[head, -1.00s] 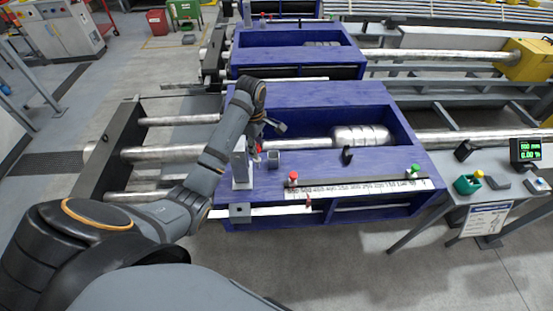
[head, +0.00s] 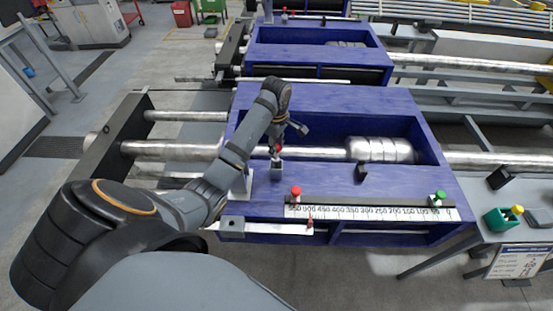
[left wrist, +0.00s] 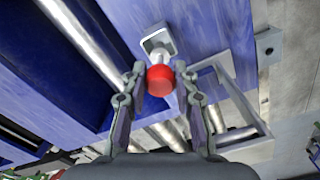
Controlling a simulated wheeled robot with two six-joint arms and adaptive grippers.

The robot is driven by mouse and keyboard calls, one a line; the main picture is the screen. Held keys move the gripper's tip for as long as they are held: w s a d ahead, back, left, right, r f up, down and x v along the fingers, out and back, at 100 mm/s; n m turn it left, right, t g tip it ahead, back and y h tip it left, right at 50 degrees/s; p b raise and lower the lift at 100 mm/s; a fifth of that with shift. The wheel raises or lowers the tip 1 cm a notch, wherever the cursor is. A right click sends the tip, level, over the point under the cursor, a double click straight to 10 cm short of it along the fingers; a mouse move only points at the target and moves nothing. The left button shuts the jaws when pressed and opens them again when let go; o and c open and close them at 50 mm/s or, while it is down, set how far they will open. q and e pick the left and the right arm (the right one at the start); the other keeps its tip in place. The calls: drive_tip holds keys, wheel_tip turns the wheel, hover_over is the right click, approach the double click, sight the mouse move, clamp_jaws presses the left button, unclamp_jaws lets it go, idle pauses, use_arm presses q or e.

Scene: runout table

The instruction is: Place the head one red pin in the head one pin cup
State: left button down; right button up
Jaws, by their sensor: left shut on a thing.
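My left gripper (head: 281,146) is shut on the red pin (head: 276,150), which has a round red head and a pale stem. The pin is over the pin cup (head: 277,172), a small grey square cup on the blue frame. In the left wrist view the red head (left wrist: 160,80) sits between the fingertips (left wrist: 160,84). Its stem points toward the mouth of the cup (left wrist: 156,39). I cannot tell whether the stem tip is inside the cup or just above it. My right gripper is not in view.
A black upright piece (head: 361,173) stands on the frame right of the cup. A steel roller (head: 380,150) lies behind.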

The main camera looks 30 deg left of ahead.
use_arm(q)
wheel_tip(320, 180, down, 4)
drive_tip(key=shift+r+p, duration=0.25)
drive_tip(key=shift+p, duration=0.1)
drive_tip(key=shift+f, duration=0.2)
drive_tip(key=shift+w+f, duration=0.1)
drive_tip(key=c, duration=1)
unclamp_jaws()
drive_tip(key=shift+c, duration=0.2)
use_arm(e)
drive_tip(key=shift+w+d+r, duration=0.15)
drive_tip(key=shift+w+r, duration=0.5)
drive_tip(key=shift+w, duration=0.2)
use_arm(q)
drive_tip(key=shift+r, duration=0.3)
wheel_tip(320, 180, up, 6)
drive_tip(key=shift+r+p, duration=0.15)
drive_tip(key=shift+p, duration=0.15)
wheel_tip(320, 180, up, 5)
drive_tip(key=p, duration=0.5)
drive_tip(key=shift+r+p, duration=0.15)
drive_tip(key=shift+p, duration=0.25)
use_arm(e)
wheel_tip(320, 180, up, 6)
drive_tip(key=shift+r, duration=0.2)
